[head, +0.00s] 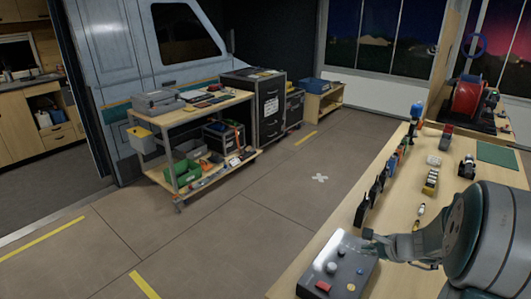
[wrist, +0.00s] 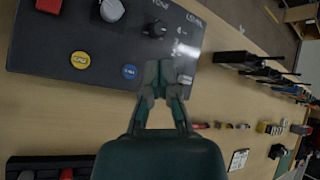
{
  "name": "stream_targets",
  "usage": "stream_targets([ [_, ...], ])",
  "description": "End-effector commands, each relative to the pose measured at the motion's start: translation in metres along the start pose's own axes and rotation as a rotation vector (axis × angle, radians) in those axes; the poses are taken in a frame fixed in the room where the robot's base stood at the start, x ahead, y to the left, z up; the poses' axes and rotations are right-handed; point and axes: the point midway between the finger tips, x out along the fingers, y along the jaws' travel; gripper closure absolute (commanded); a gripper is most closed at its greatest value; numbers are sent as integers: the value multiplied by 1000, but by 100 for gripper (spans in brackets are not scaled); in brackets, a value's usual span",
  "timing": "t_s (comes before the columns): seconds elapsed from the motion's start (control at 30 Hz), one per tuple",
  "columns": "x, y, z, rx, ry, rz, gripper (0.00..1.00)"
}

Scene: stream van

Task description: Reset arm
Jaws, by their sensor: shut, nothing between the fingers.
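My gripper (head: 370,238) is shut and empty. In the head view it reaches left from my arm at the right, by the right edge of a dark control panel (head: 345,253). In the wrist view the closed fingertips of my gripper (wrist: 165,75) overlap the lower right part of the same panel (wrist: 50,55). The panel carries a red button (wrist: 48,5), a yellow button (wrist: 81,60), a blue button (wrist: 129,71) and knobs. I cannot tell whether the fingers touch the panel.
The panel lies on a long wooden bench (head: 400,200). Several upright black devices (head: 370,190) line its left edge. A red reel (head: 467,98) stands at the far end. A loaded trolley (head: 190,112) stands across the room. The floor between is clear, with a white cross (head: 320,177).

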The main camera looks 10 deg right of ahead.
Motion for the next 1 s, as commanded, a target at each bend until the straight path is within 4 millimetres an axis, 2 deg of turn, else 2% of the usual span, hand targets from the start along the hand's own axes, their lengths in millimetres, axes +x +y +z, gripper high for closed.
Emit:
stream_targets([
  [0.07,-4,1,20,-74,-8,20,100],
  [0.17,-14,9,60,-243,-23,73,100],
  [0.3,-32,32,117,-530,-40,162,100],
  [0.5,-65,71,176,-929,-44,267,100],
  [0.7,-102,111,212,-1319,-18,350,100],
  [0.83,-126,134,224,-1564,18,390,100],
  [1.0,-154,156,229,-1836,84,424,100],
])
